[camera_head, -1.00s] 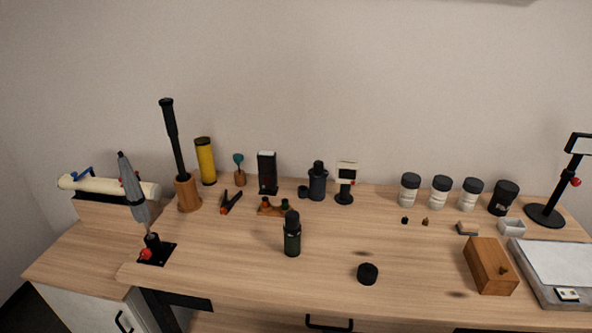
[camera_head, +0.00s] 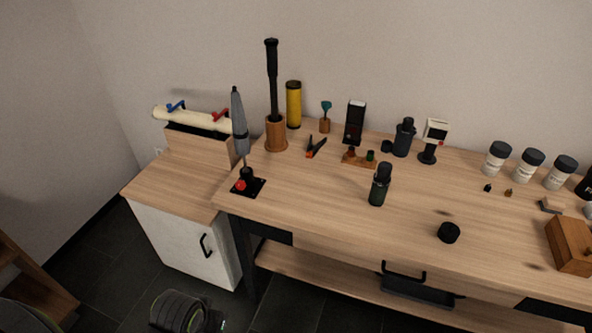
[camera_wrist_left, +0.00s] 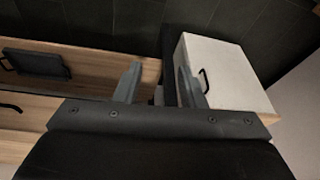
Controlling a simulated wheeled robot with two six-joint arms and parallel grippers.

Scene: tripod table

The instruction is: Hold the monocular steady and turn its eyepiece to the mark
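The monocular looks to be the dark green upright cylinder with a black top part (camera_head: 378,190), standing on the wooden table (camera_head: 330,195) near its front middle. Its mark is too small to make out. My left gripper (camera_wrist_left: 158,82) shows in the left wrist view with its two grey fingers apart and nothing between them. It points down toward the floor and the white cabinet, away from the monocular. My right gripper is in neither view.
A black round cap (camera_head: 448,232) lies right of the monocular. Behind stand a dark blue-grey cylinder (camera_head: 403,140), a small display stand (camera_head: 434,138) and a yellow tube (camera_head: 293,105). A wooden block (camera_head: 570,245) is at right. The tabletop around the monocular is clear.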

